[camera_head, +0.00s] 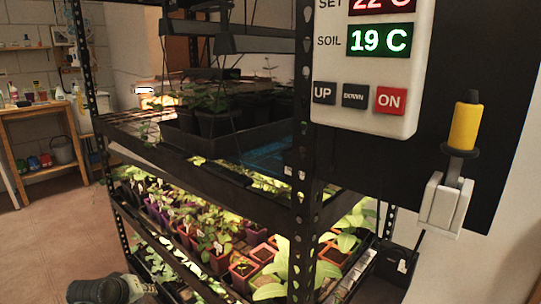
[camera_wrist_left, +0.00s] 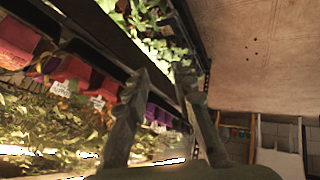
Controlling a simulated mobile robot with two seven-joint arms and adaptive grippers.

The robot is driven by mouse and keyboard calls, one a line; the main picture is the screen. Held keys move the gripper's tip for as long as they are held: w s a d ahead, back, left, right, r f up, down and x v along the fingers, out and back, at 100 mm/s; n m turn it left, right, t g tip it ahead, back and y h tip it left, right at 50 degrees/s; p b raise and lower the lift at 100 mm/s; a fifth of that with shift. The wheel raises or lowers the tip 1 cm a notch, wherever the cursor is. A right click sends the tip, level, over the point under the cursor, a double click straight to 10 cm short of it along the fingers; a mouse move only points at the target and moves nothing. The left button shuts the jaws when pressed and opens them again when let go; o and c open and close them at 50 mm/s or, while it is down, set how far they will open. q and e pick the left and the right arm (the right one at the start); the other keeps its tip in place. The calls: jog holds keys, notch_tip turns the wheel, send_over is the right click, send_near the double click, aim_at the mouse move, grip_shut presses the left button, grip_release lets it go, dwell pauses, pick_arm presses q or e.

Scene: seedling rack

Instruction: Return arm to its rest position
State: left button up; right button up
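My left arm's end (camera_head: 108,290) shows only in part at the bottom left of the head view, in front of the lower shelves of the rack (camera_head: 303,120). In the left wrist view my left gripper (camera_wrist_left: 159,76) has its two dark fingers spread apart with nothing held between them. Beyond the fingers, that view shows shelf edges, potted seedlings (camera_wrist_left: 75,75) and floor, and the fingers seem clear of the plants. My right gripper is in neither view.
A control box (camera_head: 362,68) reads SOIL 19 C. Seedling pots (camera_head: 243,268) fill the lower shelves. A wooden table (camera_head: 38,110) stands far left, with open floor (camera_head: 55,240) before it.

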pick_arm(q)
jog(key=s+d+f+m+g, duration=0.1)
jog(key=s+f+m+g, duration=0.1)
jog(key=s+f, duration=0.8)
jog(key=s+d+f+m+g, duration=0.2)
jog(key=s+f+m, duration=0.2)
jog(key=s+f, duration=0.5)
jog(key=s+d+f+m+g+y, duration=0.1)
jog(key=s+d+f+m, duration=0.1)
jog(key=s+f, duration=0.8)
jog(key=s+m, duration=0.1)
jog(key=s, duration=0.5)
jog(key=shift+s+f+g, duration=0.15)
jog(key=shift+f+g, duration=0.2)
jog(key=shift+g, duration=0.05)
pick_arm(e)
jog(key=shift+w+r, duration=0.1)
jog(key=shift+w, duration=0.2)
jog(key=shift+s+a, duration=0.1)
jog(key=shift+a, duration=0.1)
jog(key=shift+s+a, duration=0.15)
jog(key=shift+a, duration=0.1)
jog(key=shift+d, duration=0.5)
